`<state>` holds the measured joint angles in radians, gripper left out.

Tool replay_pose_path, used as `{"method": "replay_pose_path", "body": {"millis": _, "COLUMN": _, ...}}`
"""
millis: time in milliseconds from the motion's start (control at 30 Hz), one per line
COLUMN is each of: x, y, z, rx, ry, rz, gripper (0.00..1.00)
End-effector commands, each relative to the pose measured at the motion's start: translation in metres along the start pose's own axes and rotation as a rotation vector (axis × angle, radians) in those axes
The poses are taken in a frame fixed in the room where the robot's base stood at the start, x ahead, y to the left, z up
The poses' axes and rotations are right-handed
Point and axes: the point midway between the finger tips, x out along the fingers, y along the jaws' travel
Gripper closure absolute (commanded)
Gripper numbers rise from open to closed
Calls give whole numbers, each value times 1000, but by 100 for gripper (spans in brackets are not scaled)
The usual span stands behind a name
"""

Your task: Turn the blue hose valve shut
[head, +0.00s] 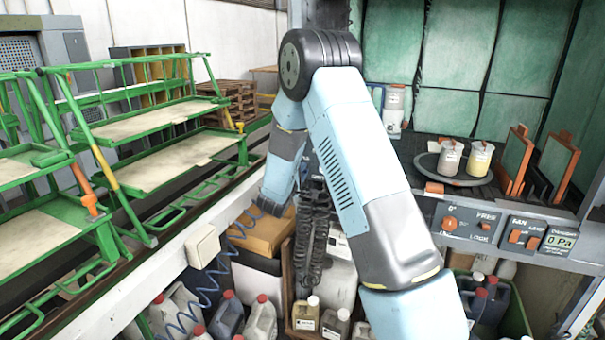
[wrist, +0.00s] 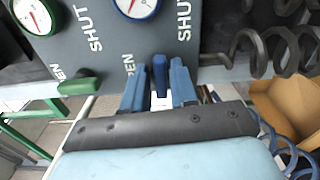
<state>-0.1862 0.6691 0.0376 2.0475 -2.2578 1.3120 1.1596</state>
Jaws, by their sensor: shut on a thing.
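The lever's pivot is hard to make out. In the head view my arm bends down left of centre, and the fingers and the blue valve cannot be made out there.
A green lever (wrist: 80,85) sits left of the blue one, with gauges above. A dark coiled hose (wrist: 270,50), a blue coil (wrist: 285,145) and a cardboard box (wrist: 290,105) are at right. In the head view, jugs (head: 262,318) stand below and green racks (head: 150,130) at left.

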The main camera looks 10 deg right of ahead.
Motion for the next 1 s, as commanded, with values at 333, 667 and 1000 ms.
{"method": "replay_pose_path", "body": {"millis": 333, "x": -1, "y": -7, "z": 2, "rx": 64, "ry": -3, "rz": -12, "gripper": 100}}
{"method": "replay_pose_path", "body": {"millis": 667, "x": -2, "y": -7, "z": 2, "rx": 66, "ry": -2, "rz": -13, "gripper": 100}}
{"method": "replay_pose_path", "body": {"millis": 1000, "x": -1, "y": -4, "z": 1, "rx": 69, "ry": -1, "rz": -7, "gripper": 60}}
